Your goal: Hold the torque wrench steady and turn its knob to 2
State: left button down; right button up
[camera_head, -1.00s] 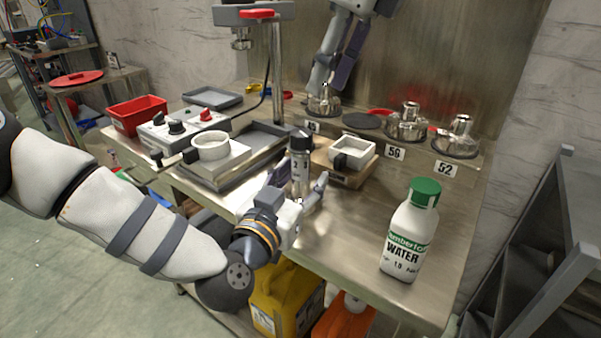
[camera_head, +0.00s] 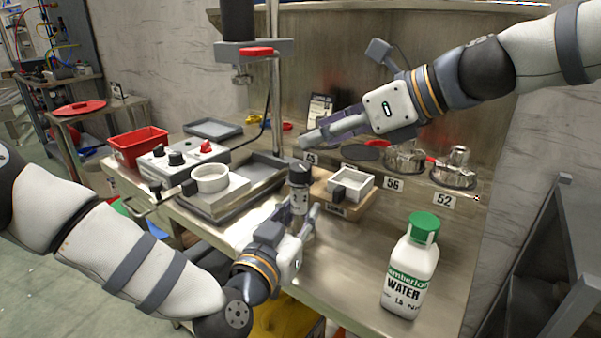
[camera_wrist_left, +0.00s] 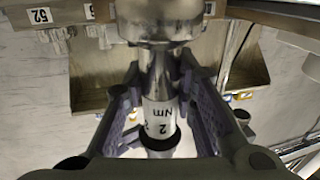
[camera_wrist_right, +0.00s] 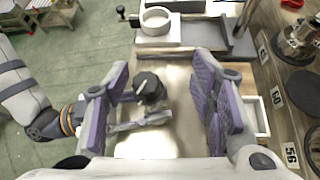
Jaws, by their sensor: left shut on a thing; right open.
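The torque wrench (camera_head: 299,199) stands upright near the front edge of the bench, a metal cylinder with a black ribbed knob (camera_head: 300,173) on top. My left gripper (camera_head: 302,212) is shut around its metal body below the knob. In the left wrist view the barrel (camera_wrist_left: 158,112) sits between the purple pads, with "2" and "Nm" printed on it. My right gripper (camera_head: 308,143) is open and empty, above and behind the knob. In the right wrist view the knob (camera_wrist_right: 149,87), with a pale pointer line, shows between and beyond the open fingers (camera_wrist_right: 162,100).
A white water bottle (camera_head: 411,268) with a green cap stands at the bench's front right. A square white dish (camera_head: 352,184) on a wooden block stands just right of the wrench.

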aim_at(303, 168)
jog(key=s+d+f+m+t+h, duration=0.1)
jog(key=s+d+f+m+t, duration=0.2)
jog(key=s, duration=0.5)
jog(key=shift+n+t, duration=0.4)
jog(key=x, duration=0.3)
jog(key=r+x, duration=0.1)
jog(key=x, duration=0.6)
jog(key=shift+w+a, duration=0.4)
jog(key=shift+w, duration=0.1)
jog(key=c, duration=1.2)
